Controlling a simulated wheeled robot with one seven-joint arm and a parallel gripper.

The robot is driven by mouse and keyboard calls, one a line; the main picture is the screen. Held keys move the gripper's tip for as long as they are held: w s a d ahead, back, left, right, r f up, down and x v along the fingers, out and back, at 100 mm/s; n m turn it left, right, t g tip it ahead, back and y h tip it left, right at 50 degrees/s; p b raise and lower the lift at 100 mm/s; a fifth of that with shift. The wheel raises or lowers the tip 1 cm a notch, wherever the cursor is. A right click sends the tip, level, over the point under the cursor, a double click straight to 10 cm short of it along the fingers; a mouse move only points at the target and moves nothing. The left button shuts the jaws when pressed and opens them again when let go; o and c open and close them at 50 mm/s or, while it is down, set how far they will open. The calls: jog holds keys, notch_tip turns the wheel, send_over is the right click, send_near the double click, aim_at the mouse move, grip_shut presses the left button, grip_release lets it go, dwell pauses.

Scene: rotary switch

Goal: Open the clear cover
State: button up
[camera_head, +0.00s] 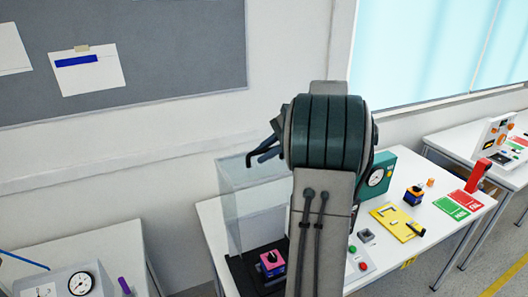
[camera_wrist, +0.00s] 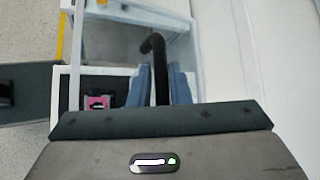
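The clear cover (camera_head: 236,215) is a see-through box with pale edges, left of my arm in the head view. It stands over a black base (camera_head: 240,272) with a pink switch block (camera_head: 272,262) on it. In the wrist view the cover's pale edges (camera_wrist: 137,14) frame the top, and the pink block (camera_wrist: 97,102) shows at left. A black curved handle (camera_wrist: 157,60) rises between the fingers of my gripper (camera_wrist: 160,80), which appear closed on its sides. In the head view my gripper (camera_head: 264,153) is at the cover's top. How far the cover is tilted is unclear.
On the table right of my arm are a green gauge box (camera_head: 378,175), a yellow plate (camera_head: 396,220), a blue and orange block (camera_head: 413,195) and green and red cards (camera_head: 452,208). A wall with a grey board (camera_head: 150,50) stands behind. Another gauge box (camera_head: 65,285) is at lower left.

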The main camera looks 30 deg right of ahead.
jog(key=shift+f, duration=0.1)
jog(key=shift+s+d+r, duration=0.1)
jog(key=shift+d+r, duration=0.25)
jog(key=shift+d, duration=0.1)
jog(key=b+v, duration=0.1)
jog(key=v, duration=1.2)
jog(key=shift+b, duration=0.35)
jog(key=shift+a, duration=0.2)
jog(key=a+f+n, duration=0.1)
jog(key=a, duration=0.3)
jog(key=a+f+n+g+h+b, duration=0.1)
jog(key=a, duration=0.3)
jog(key=a+f+n, duration=0.1)
jog(key=a, duration=0.3)
jog(key=shift+f+g+h, duration=0.2)
jog(key=shift+g+h, duration=0.1)
jog(key=shift+h, duration=0.1)
jog(key=s+a+f+n+h+b, duration=0.3)
jog(key=s+a+f+n+h, duration=0.3)
jog(key=s+a+f+n, duration=0.8)
jog(key=s+a+f, duration=0.2)
jog(key=a+f, duration=0.2)
jog(key=shift+s+a+h+b, duration=0.25)
jog(key=shift+a+h+b, duration=0.1)
jog(key=shift+h, duration=0.05)
